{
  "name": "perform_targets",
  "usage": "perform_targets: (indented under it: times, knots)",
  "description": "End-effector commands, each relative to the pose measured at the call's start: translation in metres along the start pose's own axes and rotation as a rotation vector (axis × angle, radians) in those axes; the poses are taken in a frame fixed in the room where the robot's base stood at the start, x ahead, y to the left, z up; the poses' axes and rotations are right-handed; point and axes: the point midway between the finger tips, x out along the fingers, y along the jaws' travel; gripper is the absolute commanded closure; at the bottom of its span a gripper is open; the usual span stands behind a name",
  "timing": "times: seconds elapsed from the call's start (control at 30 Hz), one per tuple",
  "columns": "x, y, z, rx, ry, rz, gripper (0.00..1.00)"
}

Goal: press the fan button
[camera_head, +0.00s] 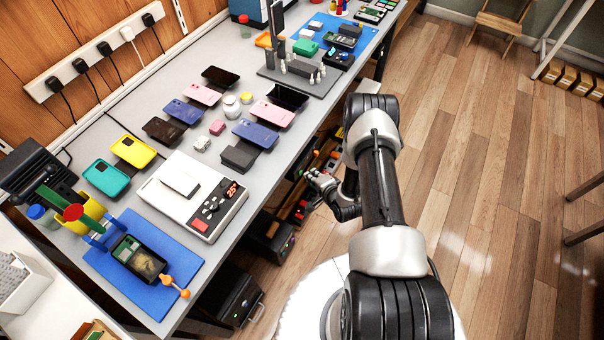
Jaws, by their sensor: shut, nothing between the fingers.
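No button clearly marked as a fan's can be picked out at this size. A white machine (176,209) with a red lit display (231,190) and small buttons (208,207) lies on the near part of the bench. A black boxy unit (38,165) stands at the bench's far left; whether it is a fan cannot be told. My gripper (314,178) is shut and empty. In the picture it is just right of the bench's long edge, to the right of the white machine and apart from it.
The grey bench (215,150) holds rows of phones, such as a teal one (106,178) and a yellow one (134,151). A blue mat (160,290) carries an opened phone (139,259). Black boxes (232,298) stand under the bench. The wooden floor at right is mostly clear.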

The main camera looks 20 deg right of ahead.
Motion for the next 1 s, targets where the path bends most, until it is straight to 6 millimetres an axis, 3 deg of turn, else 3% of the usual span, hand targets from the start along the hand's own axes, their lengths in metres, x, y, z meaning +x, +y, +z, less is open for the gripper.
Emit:
perform_targets:
  times: [1.0]
  knots:
    - [0.0060, -0.0042, 0.0046, 0.000, -0.001, 0.000, 1.00]
